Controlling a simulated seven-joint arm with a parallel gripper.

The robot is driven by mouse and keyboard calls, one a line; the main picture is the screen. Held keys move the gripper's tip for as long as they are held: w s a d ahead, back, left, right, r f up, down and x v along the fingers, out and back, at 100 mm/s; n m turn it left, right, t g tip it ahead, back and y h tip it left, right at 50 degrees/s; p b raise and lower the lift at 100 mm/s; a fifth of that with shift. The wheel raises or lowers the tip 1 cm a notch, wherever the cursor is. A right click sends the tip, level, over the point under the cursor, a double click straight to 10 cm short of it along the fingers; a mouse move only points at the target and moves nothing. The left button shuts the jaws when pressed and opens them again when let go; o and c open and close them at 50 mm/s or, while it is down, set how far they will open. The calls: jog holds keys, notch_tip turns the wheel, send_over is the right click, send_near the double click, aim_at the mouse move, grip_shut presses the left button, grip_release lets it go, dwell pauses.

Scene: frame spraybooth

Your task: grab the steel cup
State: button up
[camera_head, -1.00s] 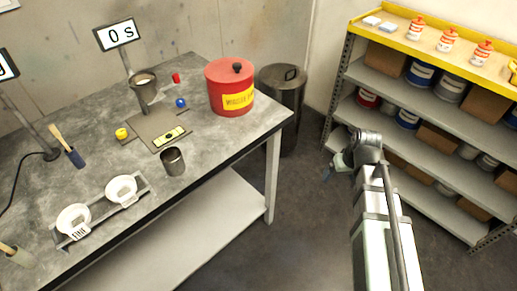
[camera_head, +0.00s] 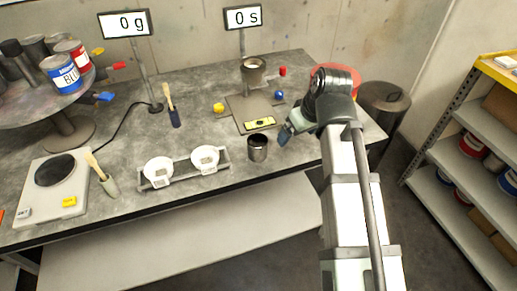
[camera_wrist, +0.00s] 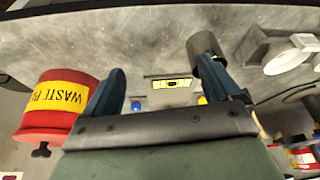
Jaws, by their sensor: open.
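The steel cup (camera_head: 258,147) is a small dark metal cup standing upright near the table's front edge in the head view. In the wrist view the steel cup (camera_wrist: 204,43) shows beyond the right finger, whose tip partly covers it. My gripper (camera_head: 287,135) is just right of the cup in the head view, and the arm hides most of it. In the wrist view my gripper (camera_wrist: 163,88) has its two blue fingers wide apart with nothing between them. The cup is not between the fingers.
A rack with two white cups (camera_head: 205,157) stands just left of the steel cup. Behind are a level (camera_head: 260,123), a flow cup on a stand (camera_head: 253,70) and a blue ball (camera_head: 279,95). A red waste can (camera_wrist: 55,105) is at the wrist view's left.

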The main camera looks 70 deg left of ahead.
jog(key=n, duration=0.2)
send_near(262, 137)
jog(key=d+r, duration=0.2)
jog(key=d, duration=0.1)
jog(key=shift+g, duration=0.3)
jog(key=x, duration=0.8)
jog(key=shift+s+a+f, duration=0.15)
jog(key=shift+s+f, duration=0.05)
jog(key=shift+s, duration=0.2)
jog(key=shift+x, duration=2.65)
jog(key=shift+s, duration=0.15)
jog(key=shift+c, duration=0.5)
jog(key=c, duration=1)
jog(key=shift+r, duration=0.1)
